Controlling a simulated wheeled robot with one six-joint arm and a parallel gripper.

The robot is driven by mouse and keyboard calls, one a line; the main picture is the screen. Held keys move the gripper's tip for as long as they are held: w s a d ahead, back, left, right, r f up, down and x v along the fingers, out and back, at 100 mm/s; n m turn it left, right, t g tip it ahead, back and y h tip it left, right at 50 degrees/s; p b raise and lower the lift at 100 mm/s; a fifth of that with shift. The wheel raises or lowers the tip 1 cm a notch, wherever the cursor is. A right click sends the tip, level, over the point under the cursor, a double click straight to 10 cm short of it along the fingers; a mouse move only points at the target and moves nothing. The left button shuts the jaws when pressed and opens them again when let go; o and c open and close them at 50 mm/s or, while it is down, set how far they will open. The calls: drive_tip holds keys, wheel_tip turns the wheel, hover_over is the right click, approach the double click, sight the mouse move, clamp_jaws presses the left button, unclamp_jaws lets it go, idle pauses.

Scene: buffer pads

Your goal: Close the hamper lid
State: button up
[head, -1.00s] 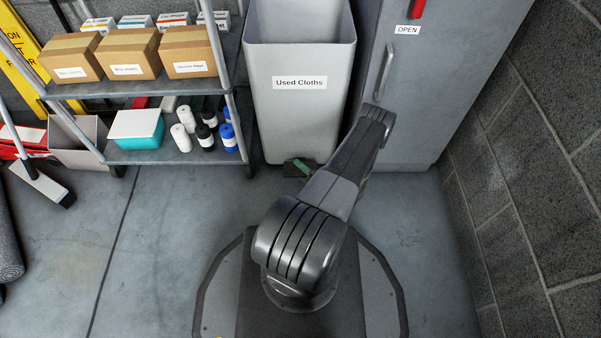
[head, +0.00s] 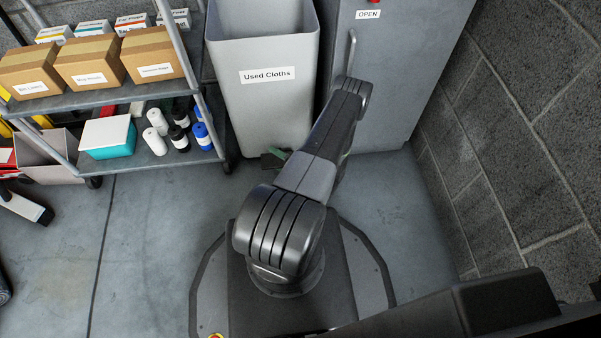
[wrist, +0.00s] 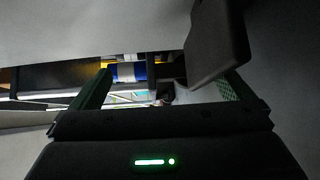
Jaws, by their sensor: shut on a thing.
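The hamper (head: 262,110) is a tall light-grey bin labelled "Used Cloths". Its top is open to view, and the upper end is cut off by the frame. No lid shows. The slab looks like a pedal at the hamper's base. How the fingers grip it is partly hidden.
A shelf cart (head: 190,155) with boxes and bottles stands left of the hamper. A grey cabinet (head: 395,70) stands close on the right, beside a block wall (head: 510,130). The floor (head: 150,240) at front left is clear. A dark shape (head: 500,305) fills the bottom right corner.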

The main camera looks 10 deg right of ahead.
drive_tip(key=shift+s+d+r+b, duration=0.2)
drive_tip(key=shift+s+d, duration=0.25)
drive_tip(key=shift+d, duration=0.2)
drive_tip(key=shift+s+d+r+b, duration=0.25)
drive_tip(key=shift+s+d, duration=0.2)
drive_tip(key=shift+d, duration=0.15)
drive_tip(key=shift+s+d+r+b, duration=0.2)
drive_tip(key=shift+s+d, duration=0.25)
drive_tip(key=shift+d, duration=0.2)
drive_tip(key=shift+s+d, duration=0.2)
drive_tip(key=shift+d, duration=0.05)
drive_tip(key=c, duration=1)
drive_tip(key=shift+s+d, duration=0.25)
drive_tip(key=shift+c, duration=0.4)
drive_tip(key=b+v, duration=0.2)
drive_tip(key=v, duration=0.6)
drive_tip(key=shift+s+f+b, duration=0.35)
drive_tip(key=shift+s+f, duration=0.05)
drive_tip(key=shift+f, duration=0.05)
